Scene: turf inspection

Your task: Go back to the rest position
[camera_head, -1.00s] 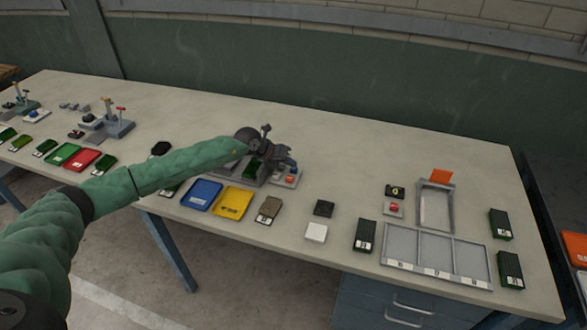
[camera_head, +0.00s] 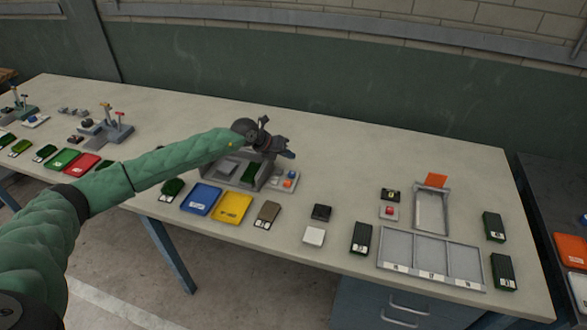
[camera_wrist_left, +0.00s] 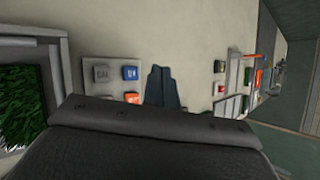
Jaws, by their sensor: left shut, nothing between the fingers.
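My left arm comes in from the left in the head view, in a green sleeve. Its left gripper (camera_head: 289,154) is shut and empty, raised above the back of the grey test fixture (camera_head: 240,187). In the left wrist view the shut fingers (camera_wrist_left: 163,84) point away over the table, beside the small button panel (camera_wrist_left: 113,73). A green turf sample (camera_head: 249,172) lies in the fixture and also shows at the left of the wrist view (camera_wrist_left: 20,105). My right gripper is not in view.
A blue tray (camera_head: 201,199) and a yellow tray (camera_head: 233,207) lie in front of the fixture. A three-part grey tray (camera_head: 431,259), a grey frame (camera_head: 431,209) and dark turf blocks (camera_head: 361,238) stand at the right. The table's back middle (camera_head: 350,150) is clear.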

